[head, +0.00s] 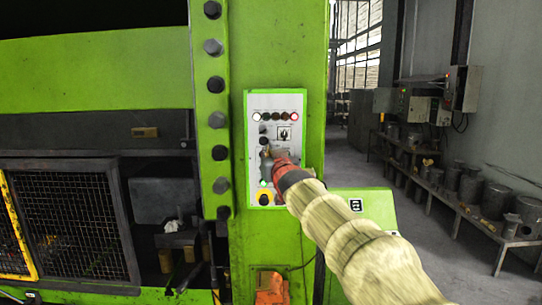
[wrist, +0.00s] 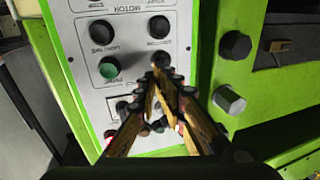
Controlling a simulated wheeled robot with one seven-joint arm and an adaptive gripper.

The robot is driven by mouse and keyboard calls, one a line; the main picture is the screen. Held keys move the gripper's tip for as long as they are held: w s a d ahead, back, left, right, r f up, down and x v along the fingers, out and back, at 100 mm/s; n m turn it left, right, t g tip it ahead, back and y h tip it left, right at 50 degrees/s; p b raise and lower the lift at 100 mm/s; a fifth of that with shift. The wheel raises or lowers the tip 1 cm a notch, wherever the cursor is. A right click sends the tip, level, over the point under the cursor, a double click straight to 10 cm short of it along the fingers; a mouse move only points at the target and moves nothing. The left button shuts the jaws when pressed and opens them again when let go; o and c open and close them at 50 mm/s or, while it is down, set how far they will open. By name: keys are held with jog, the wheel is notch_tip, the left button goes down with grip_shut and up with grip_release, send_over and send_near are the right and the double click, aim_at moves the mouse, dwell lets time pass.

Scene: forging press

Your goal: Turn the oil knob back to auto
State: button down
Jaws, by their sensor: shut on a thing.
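The white control panel (head: 290,191) is on the green press column, with my arm in front of its middle. My gripper (head: 267,153) is at the panel; in the wrist view (wrist: 160,70) its fingertips come together on a small black knob (wrist: 161,58). That knob is mostly hidden by the fingers, and its pointer cannot be seen. Its label is upside down in the wrist view and too small to read, so I cannot confirm that it is the oil knob. In the head view my gripper covers this part of the panel.
In the wrist view, two black knobs (wrist: 102,32) (wrist: 159,26) and a green button (wrist: 109,68) are close to my fingers. Large bolts (head: 217,119) stick out left of the panel. A bench of metal parts (head: 450,200) stands at right.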

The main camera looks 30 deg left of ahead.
jog(key=shift+f+p, duration=0.4)
jog(key=shift+p, duration=1.1)
jog(key=b+v, duration=0.5)
jog(key=v, duration=0.3)
jog(key=shift+s+r, duration=0.25)
jog(key=shift+r, duration=0.1)
